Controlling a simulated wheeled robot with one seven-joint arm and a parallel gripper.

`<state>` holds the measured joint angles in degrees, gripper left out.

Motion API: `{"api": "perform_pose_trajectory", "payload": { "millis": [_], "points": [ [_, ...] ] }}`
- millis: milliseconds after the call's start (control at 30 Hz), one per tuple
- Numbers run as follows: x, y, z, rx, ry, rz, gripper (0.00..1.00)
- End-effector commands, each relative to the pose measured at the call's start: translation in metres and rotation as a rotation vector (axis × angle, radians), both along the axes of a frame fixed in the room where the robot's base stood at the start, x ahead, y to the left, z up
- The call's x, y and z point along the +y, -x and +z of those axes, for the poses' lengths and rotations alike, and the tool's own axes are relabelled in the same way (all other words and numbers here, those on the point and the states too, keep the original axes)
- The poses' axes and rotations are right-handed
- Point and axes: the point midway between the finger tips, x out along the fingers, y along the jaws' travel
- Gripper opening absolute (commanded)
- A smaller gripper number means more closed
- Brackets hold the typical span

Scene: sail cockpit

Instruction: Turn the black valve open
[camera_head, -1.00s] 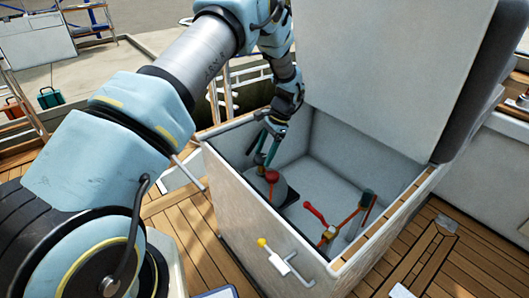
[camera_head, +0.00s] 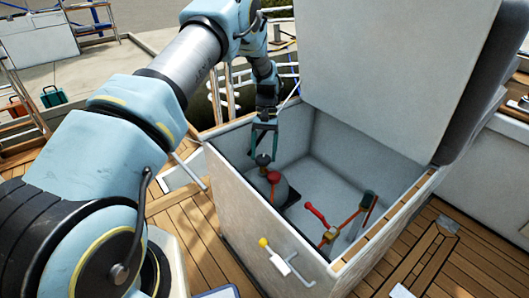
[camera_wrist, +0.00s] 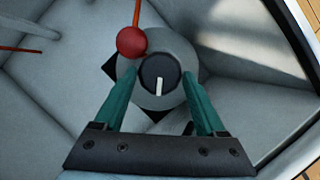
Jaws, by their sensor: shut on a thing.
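The black valve (camera_wrist: 160,72) is a round dark knob with a white mark, on a grey rounded base (camera_wrist: 175,98) inside the open locker. In the wrist view its white mark points toward my gripper's palm. In the head view the valve (camera_head: 263,160) is small at the left inside the locker. My gripper (camera_head: 263,152) reaches down from above, its teal fingers on either side of the valve and shut on it. In the wrist view my gripper (camera_wrist: 159,80) has one finger left and one right of the knob. The exact contact is hard to see.
A red ball-topped lever (camera_wrist: 132,41) stands close beside the valve. A red-handled lever (camera_head: 315,212) lies further right in the locker. The locker's walls (camera_head: 235,205) surround my gripper, and its raised lid (camera_head: 400,70) stands behind on the right.

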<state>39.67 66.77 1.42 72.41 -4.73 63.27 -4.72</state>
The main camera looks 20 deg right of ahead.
Motion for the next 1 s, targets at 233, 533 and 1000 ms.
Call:
{"api": "perform_pose_trajectory", "payload": {
  "millis": [233, 533, 1000],
  "points": [
    [0.0031, -0.0009, 0.0012, 0.002, 0.001, 0.237, 0.17],
    [0.0061, -0.0014, 0.0016, 0.001, 0.0, 0.512, 0.17],
    [0.0082, -0.0007, 0.0009, 0.001, 0.0, 0.791, 0.17]
  ]
}}
